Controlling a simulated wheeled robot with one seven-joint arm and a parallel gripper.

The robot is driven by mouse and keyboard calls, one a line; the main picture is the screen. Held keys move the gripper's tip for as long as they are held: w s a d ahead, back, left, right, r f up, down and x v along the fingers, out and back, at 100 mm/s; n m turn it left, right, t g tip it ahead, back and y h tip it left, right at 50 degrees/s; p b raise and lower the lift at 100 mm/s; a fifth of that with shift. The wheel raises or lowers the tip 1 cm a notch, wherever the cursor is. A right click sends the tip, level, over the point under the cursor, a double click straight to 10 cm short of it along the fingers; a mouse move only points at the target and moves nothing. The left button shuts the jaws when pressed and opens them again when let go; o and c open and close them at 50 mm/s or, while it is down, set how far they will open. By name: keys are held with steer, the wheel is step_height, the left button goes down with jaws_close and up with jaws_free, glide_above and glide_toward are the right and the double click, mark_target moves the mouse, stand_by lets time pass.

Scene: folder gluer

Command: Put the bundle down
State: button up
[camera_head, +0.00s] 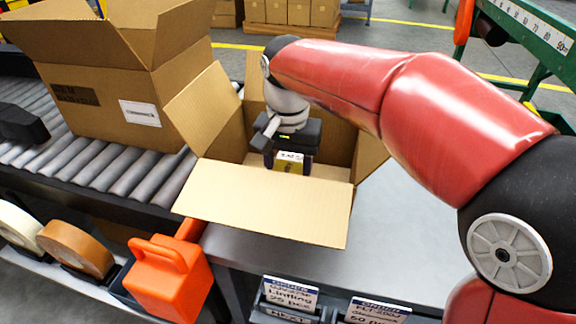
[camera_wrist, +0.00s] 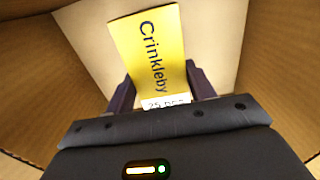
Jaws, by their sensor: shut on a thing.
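My gripper (camera_head: 286,160) is inside an open cardboard box (camera_head: 265,205) on the grey table. It is shut on a yellow bundle, whose top edge with a white label (camera_head: 289,160) shows between the fingers. In the wrist view the yellow bundle (camera_wrist: 150,50) reads "Crinkleby" and has a white band near the jaws (camera_wrist: 160,92). The pale box floor shows beyond the bundle. I cannot tell whether the bundle touches the floor. The lower part of the bundle is hidden by the box's front flap in the head view.
Another open carton (camera_head: 120,85) stands on the roller conveyor (camera_head: 110,165) at the left. An orange tool (camera_head: 168,280) and tape rolls (camera_head: 75,248) are at the front left. Labelled bins (camera_head: 290,295) hang at the front. The table right of the box is clear (camera_head: 400,230).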

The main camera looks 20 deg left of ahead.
mark_target(288, 168)
steer(key=shift+f, duration=0.1)
steer(key=shift+f+b, duration=0.3)
steer(key=shift+f, duration=0.2)
steer(key=o, duration=1)
steer(key=shift+o, duration=0.2)
step_height(288, 168, up, 13)
steer(key=p, duration=0.3)
steer(key=shift+r, duration=0.15)
